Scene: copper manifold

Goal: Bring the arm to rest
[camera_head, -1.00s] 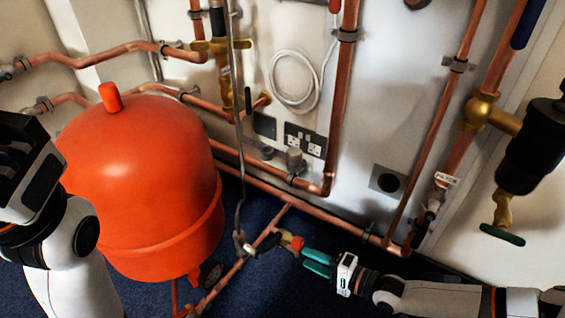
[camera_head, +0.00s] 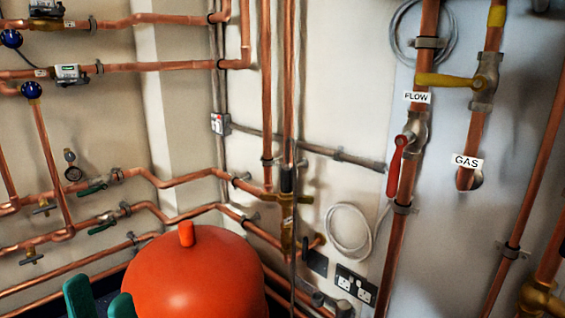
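The teal fingertips of my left gripper (camera_head: 100,298) show at the bottom left edge of the head view. They stand apart with a gap between them, and I see nothing held there. The rest of that gripper and its arm are below the picture. The gripper shows in front of the left side of the orange-red tank (camera_head: 190,275). I cannot tell whether they touch. My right gripper and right arm are out of view.
Copper pipes run along the left wall. A red-handled valve (camera_head: 396,166) is on the FLOW pipe, and a yellow-handled valve (camera_head: 450,80) is beside it on the GAS pipe. A coiled white cable (camera_head: 349,231) hangs above the sockets (camera_head: 355,286). The floor is mostly hidden.

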